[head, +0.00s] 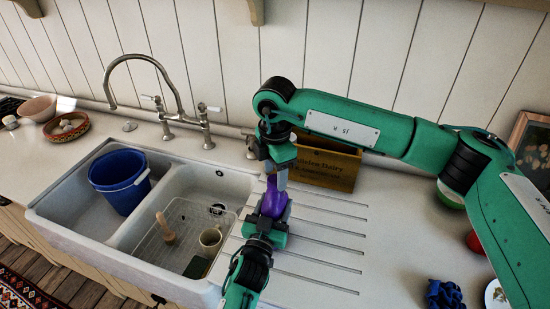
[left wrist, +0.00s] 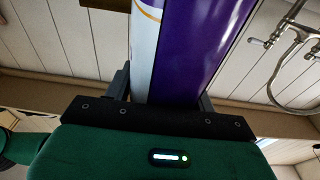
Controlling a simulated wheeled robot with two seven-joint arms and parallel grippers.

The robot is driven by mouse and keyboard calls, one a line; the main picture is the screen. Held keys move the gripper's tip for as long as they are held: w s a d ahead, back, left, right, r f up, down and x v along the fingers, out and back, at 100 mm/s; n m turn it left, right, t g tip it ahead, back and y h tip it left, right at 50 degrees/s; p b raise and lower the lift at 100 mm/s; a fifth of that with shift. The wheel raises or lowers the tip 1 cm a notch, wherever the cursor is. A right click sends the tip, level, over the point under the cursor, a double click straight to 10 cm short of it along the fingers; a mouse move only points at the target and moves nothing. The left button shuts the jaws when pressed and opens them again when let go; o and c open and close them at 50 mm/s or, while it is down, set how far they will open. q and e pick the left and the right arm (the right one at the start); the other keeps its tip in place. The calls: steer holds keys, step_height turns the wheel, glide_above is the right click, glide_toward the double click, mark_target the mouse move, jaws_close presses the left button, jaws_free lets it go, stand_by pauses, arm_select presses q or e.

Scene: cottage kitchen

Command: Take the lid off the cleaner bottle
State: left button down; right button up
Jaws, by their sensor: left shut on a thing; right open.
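The purple cleaner bottle (head: 273,203) stands about upright over the drainboard, right of the sink. My left gripper (head: 269,217) is shut on its body from the near side. The left wrist view shows the bottle's purple and white side (left wrist: 190,50) between the fingers. My right gripper (head: 277,178) comes from above, its open fingers pointing down at the bottle's top. The lid is hidden behind or between these fingers, and I cannot tell whether they touch it.
A wooden box (head: 328,163) stands behind the bottle on the grooved drainboard (head: 330,235). The double sink (head: 110,232) at left holds a blue bucket (head: 120,181), a wire rack and a mug (head: 210,240). A blue cloth (head: 444,295) lies at lower right. The drainboard's right side is clear.

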steer(key=shift+f, duration=0.9)
steer(key=shift+c, duration=0.4)
